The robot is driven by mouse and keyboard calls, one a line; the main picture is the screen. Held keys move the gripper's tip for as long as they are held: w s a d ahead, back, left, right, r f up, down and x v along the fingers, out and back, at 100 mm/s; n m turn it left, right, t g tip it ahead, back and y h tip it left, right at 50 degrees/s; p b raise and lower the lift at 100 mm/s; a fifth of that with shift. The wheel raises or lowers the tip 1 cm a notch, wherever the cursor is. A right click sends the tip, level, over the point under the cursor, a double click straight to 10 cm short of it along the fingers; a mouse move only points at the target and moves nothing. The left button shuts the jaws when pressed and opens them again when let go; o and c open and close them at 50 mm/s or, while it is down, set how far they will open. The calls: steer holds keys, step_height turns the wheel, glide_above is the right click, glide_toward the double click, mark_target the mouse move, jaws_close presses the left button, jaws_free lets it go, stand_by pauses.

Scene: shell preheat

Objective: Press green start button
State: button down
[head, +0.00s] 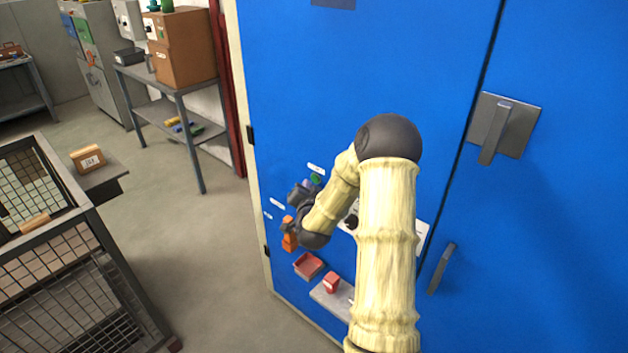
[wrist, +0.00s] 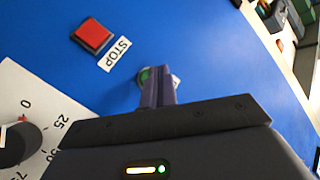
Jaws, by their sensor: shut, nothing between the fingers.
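The green start button (head: 316,179) is on the blue cabinet front, just below a small white label. In the wrist view the green button (wrist: 145,76) is partly hidden behind my fingers. My gripper (wrist: 158,78) is shut and empty, its purple fingertips overlapping the button in that view. In the head view my gripper (head: 309,185) is at the button's lower left, close to the panel. I cannot tell whether the fingertips touch the button.
A red square button (wrist: 92,36) with a STOP label and a dial (wrist: 15,140) on a white scale share the panel. Below my gripper are an orange object (head: 289,238), a red tray (head: 308,266) and a red block (head: 331,282). A mesh cart (head: 70,240) stands left.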

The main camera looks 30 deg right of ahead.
stand_by(0.4)
steer(key=shift+w+d, duration=0.15)
steer(key=shift+d, duration=0.25)
steer(key=shift+w+d+b, duration=0.15)
steer(key=shift+d+b, duration=0.2)
steer(key=shift+d, duration=0.05)
stand_by(0.7)
stand_by(0.3)
steer(key=shift+s+a+b, duration=0.3)
steer(key=shift+s+a, duration=0.05)
steer(key=shift+a, duration=0.45)
steer(key=shift+s+a+b, duration=0.25)
steer(key=shift+s+a, duration=0.05)
steer(key=shift+a, duration=0.5)
steer(key=shift+s+a+b, duration=0.25)
steer(key=shift+a+b, duration=0.05)
steer(key=shift+a, duration=0.45)
steer(key=shift+s+a+b, duration=0.25)
steer(key=shift+s+a, duration=0.05)
steer(key=shift+a, duration=0.5)
